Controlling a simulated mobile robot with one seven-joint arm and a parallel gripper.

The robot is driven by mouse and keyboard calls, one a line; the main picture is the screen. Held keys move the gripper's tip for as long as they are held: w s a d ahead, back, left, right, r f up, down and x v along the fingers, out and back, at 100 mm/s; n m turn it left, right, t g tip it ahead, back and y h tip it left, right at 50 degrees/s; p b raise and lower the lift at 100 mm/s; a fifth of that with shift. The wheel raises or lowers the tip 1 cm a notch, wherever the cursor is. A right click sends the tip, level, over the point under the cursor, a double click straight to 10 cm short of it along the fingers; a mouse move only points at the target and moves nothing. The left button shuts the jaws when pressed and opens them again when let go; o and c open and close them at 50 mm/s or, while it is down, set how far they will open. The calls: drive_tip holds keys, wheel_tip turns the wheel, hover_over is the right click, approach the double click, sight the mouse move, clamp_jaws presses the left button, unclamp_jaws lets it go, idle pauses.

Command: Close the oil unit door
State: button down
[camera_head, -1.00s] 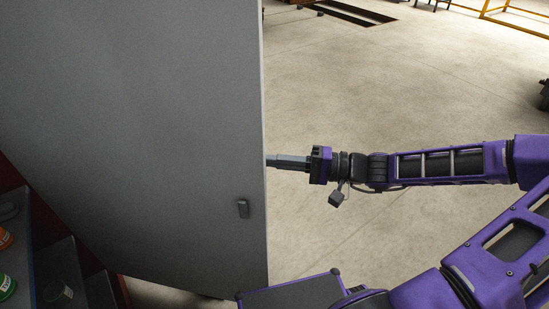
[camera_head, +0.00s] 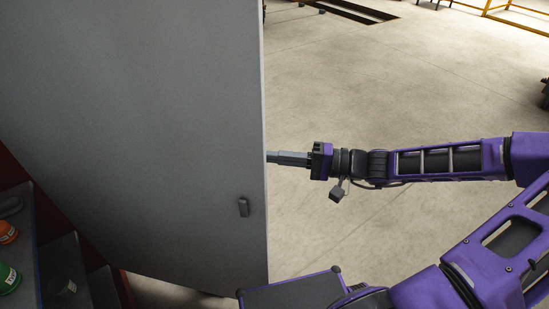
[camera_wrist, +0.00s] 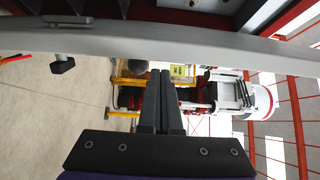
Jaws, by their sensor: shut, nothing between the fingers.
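The oil unit door (camera_head: 140,120) is a tall grey panel filling the left half of the head view. In the wrist view my shut fingers (camera_wrist: 160,73) point towards a long grey bar (camera_wrist: 215,45), which looks like the door's edge.
Shelves inside the unit show at lower left, with an orange container (camera_head: 8,232) and a green container (camera_head: 8,278). The concrete floor (camera_head: 400,90) right of the door is clear around my arm. A floor pit (camera_head: 350,12) and yellow rails (camera_head: 510,14) lie far back.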

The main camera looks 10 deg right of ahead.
drive_tip(key=v, duration=0.9)
drive_tip(key=shift+s, duration=0.45)
